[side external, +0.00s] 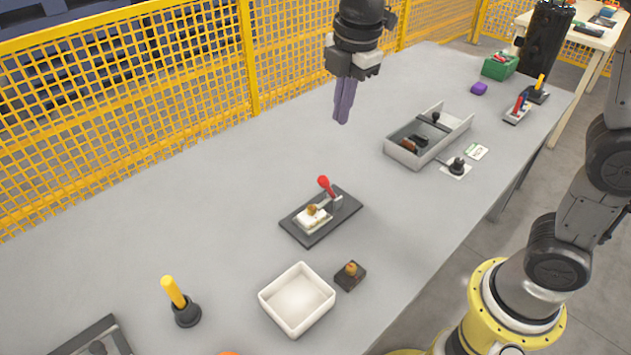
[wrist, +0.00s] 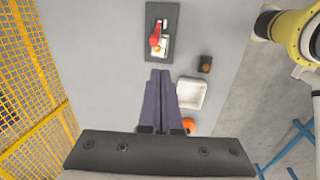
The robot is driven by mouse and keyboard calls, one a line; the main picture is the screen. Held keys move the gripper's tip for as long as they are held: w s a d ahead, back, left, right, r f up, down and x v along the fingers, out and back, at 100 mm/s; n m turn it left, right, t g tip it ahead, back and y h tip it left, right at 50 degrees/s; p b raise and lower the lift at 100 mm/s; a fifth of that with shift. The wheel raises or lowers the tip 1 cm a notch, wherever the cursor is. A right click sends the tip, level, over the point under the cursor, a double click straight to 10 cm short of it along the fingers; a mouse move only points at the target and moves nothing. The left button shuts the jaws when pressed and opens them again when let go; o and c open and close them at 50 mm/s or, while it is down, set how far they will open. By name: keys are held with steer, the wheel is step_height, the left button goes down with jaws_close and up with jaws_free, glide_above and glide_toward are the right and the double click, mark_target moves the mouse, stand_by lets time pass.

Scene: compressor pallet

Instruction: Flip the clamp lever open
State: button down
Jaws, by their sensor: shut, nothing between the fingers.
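The clamp has a red-tipped lever (side external: 326,186) and sits on a dark base plate (side external: 337,223) in the middle of the table. A white block with a small orange-brown knob (side external: 312,213) is on the same plate. The lever stands tilted up in the side view. In the wrist view the red lever (wrist: 155,37) shows near the top, on its dark plate (wrist: 163,12). My gripper (side external: 341,120) is shut and empty, high above the table and apart from the clamp, behind it in the side view. Its purple fingers (wrist: 160,75) point towards the plate in the wrist view.
A white square tray (side external: 297,298) and a small dark block with an orange knob (side external: 350,275) are near the clamp. A yellow-handled peg (side external: 180,303) stands left. A grey bin (side external: 391,151) is at right. Yellow mesh fencing (side external: 120,90) lines the far side. Table around the clamp is mostly clear.

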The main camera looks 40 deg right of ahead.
mark_target(327, 189)
steer(key=w+a+f+n+g, duration=0.1)
steer(key=w+a+f, duration=0.1)
steer(key=f, duration=0.3)
steer(key=w+a+f+g, duration=0.1)
steer(key=w+a+f, duration=0.1)
steer(key=a+f, duration=0.2)
steer(key=shift+a+f+n+h, duration=0.2)
steer(key=shift+f+n+h, duration=0.15)
steer(key=shift+f, duration=0.4)
steer(key=shift+w, duration=0.1)
steer(key=f, duration=0.9)
steer(key=shift+s+d+f, duration=0.1)
steer(key=shift+s+d, duration=0.15)
steer(key=shift+d, duration=0.15)
steer(key=d, duration=0.2)
steer(key=shift+w+d, duration=0.25)
steer(key=shift+d, duration=0.05)
steer(key=shift+d+r, duration=0.4)
steer(key=shift+d, duration=0.15)
steer(key=shift+w+d+r, duration=0.1)
steer(key=shift+d+y, duration=0.15)
steer(key=shift+y, duration=0.5)
